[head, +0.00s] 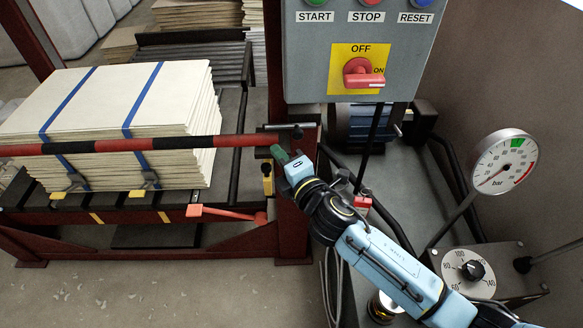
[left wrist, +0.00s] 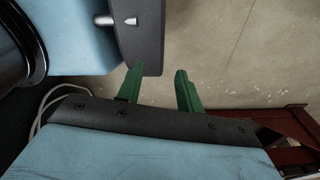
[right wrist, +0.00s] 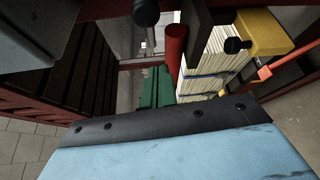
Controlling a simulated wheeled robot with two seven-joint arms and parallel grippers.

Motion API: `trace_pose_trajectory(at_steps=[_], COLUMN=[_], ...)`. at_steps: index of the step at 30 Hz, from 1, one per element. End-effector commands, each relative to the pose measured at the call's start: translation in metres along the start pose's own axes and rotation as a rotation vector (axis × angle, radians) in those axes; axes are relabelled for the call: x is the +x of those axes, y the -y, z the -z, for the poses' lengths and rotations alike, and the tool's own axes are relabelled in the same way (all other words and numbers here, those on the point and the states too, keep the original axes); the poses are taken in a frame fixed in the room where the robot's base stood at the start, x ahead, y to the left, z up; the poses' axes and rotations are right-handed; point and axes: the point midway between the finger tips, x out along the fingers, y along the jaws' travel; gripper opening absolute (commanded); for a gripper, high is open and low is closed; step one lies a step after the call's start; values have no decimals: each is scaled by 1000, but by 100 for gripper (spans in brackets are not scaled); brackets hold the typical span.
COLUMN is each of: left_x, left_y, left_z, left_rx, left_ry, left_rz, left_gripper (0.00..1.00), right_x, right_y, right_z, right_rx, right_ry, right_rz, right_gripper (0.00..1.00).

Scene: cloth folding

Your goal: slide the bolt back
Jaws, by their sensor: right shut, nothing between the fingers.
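A small metal bolt (head: 283,126) with a dark knob sits on the red post at the right end of the striped bar (head: 232,141). In the right wrist view, a metal rod (right wrist: 150,38) with a black knob (right wrist: 146,12) shows beyond my fingers, beside the bar's red end (right wrist: 175,45). My right gripper (head: 279,154) is shut and empty, just below the bolt and apart from it; its green fingers also show in the right wrist view (right wrist: 157,88). My left gripper (left wrist: 159,72) is open and empty in the left wrist view, over bare floor.
A stack of pale boards (head: 110,100) with blue straps lies behind the bar. A grey control box (head: 310,62) with a red switch (head: 362,75) hangs above my right gripper. A yellow-and-black block (head: 267,180) and an orange lever (head: 230,213) sit below. A pressure gauge (head: 503,162) stands right.

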Motion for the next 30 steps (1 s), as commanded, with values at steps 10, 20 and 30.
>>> trace_pose_trajectory(at_steps=[10, 20, 30], left_x=[0, -1, -9], left_y=[13, 6, 4], left_z=[-9, -15, -13], left_rx=[9, 5, 4], left_ry=[15, 25, 22], left_rz=[16, 7, 5], left_gripper=[36, 36, 36], right_x=[20, 16, 6], right_y=[0, 0, 3], right_z=[-28, -38, -57], right_rx=[-1, 1, -1], right_ry=[0, -1, 3], right_rz=[1, 0, 4], right_gripper=[0, 0, 0])
